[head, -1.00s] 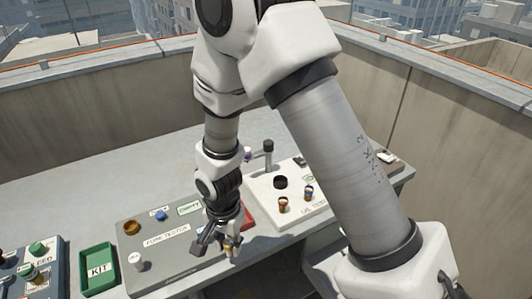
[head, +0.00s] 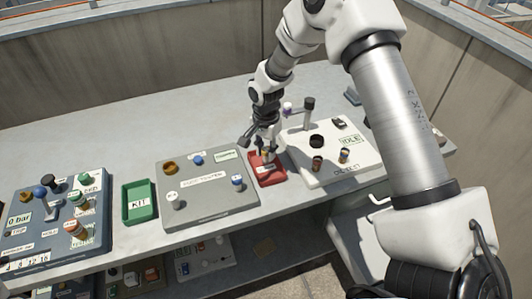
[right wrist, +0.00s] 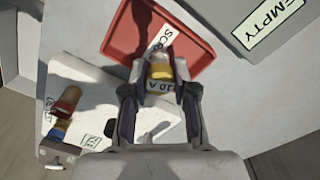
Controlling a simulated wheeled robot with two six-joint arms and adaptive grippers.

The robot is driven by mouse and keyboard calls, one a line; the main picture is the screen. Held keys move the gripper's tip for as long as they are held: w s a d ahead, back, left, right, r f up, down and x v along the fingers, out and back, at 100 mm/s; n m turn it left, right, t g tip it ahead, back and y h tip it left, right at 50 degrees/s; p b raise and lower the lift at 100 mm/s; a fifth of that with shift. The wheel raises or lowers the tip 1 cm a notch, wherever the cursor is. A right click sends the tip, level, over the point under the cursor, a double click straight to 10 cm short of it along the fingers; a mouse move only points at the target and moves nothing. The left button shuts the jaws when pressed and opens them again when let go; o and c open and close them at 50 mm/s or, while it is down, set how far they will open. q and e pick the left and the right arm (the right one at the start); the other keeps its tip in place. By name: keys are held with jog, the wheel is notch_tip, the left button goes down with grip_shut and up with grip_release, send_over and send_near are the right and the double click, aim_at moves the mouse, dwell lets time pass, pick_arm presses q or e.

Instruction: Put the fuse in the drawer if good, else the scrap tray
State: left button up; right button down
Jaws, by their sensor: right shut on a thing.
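My right gripper (head: 262,147) is shut on the fuse (right wrist: 160,72), over the red scrap tray (head: 268,178). In the right wrist view, the fuse shows a pale end, a yellowish band and a label with partly readable letters between the two fingers (right wrist: 159,98). The tray (right wrist: 122,40) lies behind the fuse in that view, with a white label partly covered by it. I cannot tell whether the fuse touches the tray floor. The grey fuse tester (head: 190,213) is left of the tray; its display reads EMPTY (right wrist: 268,24). My left gripper is not in view.
A white oil test panel (head: 358,160) with small jars and a post stands right of the tray, close by. The green KIT tray (head: 139,203) and a blue-grey gauge panel (head: 50,235) are at left. The back of the bench (head: 130,140) is clear.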

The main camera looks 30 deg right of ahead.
aim_at(266, 162)
notch_tip(266, 162, down, 3)
jog(key=shift+r+p, duration=0.2)
jog(key=shift+p, duration=0.1)
jog(key=shift+f, duration=0.15)
jog(key=shift+s+f, duration=0.1)
jog(key=c, duration=0.9)
grip_release()
notch_tip(266, 162, up, 12)
jog(key=shift+f+b, duration=0.1)
jog(key=shift+b, duration=1.15)
jog(key=shift+r, duration=0.3)
